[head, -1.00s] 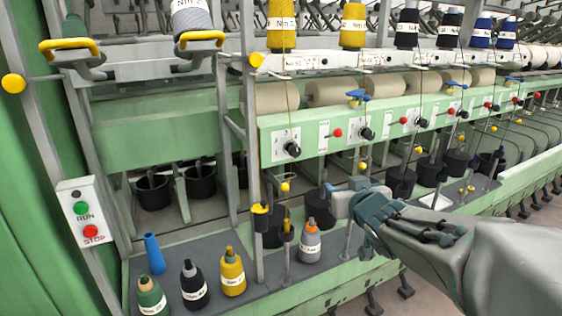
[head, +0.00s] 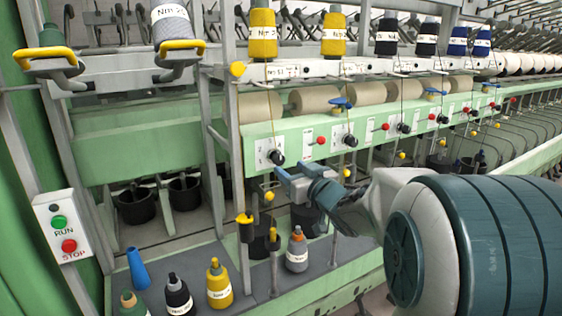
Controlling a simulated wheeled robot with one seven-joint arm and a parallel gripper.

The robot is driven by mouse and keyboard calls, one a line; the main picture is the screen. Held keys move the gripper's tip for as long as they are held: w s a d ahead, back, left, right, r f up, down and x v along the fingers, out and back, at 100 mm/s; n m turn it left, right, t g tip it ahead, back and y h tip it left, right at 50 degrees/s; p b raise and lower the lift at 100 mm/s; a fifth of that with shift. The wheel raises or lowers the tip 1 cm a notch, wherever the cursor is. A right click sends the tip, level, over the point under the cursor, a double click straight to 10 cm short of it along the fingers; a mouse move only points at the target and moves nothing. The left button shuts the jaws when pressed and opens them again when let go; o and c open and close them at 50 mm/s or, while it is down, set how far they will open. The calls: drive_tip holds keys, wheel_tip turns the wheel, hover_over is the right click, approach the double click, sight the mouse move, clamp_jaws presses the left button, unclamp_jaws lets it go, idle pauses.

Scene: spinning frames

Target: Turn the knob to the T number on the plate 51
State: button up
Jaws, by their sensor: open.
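A black knob (head: 277,157) sits on a white dial plate (head: 263,150) at the left end of the green rail. Further black knobs on white plates run to the right, the nearest being a second knob (head: 349,140). My gripper (head: 284,182) is open and empty, just below the leftmost knob in the picture. It does not visibly touch the knob. The dial's marks and the knob's exact pointing are too small to read. A label plate (head: 286,71) on the white rail above has print that I cannot read surely.
A red button (head: 320,141) sits between the first two knobs. Yarn threads hang down in front of the rail. A grey upright post (head: 233,150) stands left of the leftmost knob. Several yarn cones, including a yellow one (head: 218,285), stand on the shelf below.

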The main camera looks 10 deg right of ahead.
sight(281, 162)
drive_tip(key=shift+p+x, duration=0.35)
drive_tip(key=shift+x, duration=2.4)
drive_tip(key=shift+c, duration=0.2)
drive_tip(key=c, duration=0.9)
